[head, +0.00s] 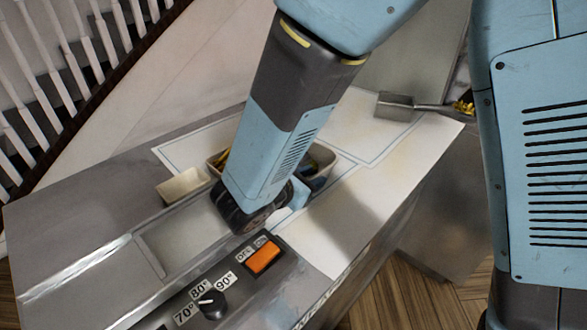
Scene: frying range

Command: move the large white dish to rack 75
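A large whitish dish (341,162) stands on the light worktop sheet, mostly hidden behind my arm. Its right rim and part of its left end show, with dark and yellowish things in or in front of it. My arm comes down from the top to the dish's near side. A light blue part near my gripper (298,194) shows just right of the dark wrist joint. The fingers are not clearly visible, so I cannot tell whether they touch the dish. No rack marked 75 can be made out.
A smaller cream dish (182,187) stands to the left. In front are a temperature dial (212,304) marked 70 to 90 and an orange switch (264,257). A metal scoop (395,106) lies at the back right. The worktop's right front is clear up to its edge.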

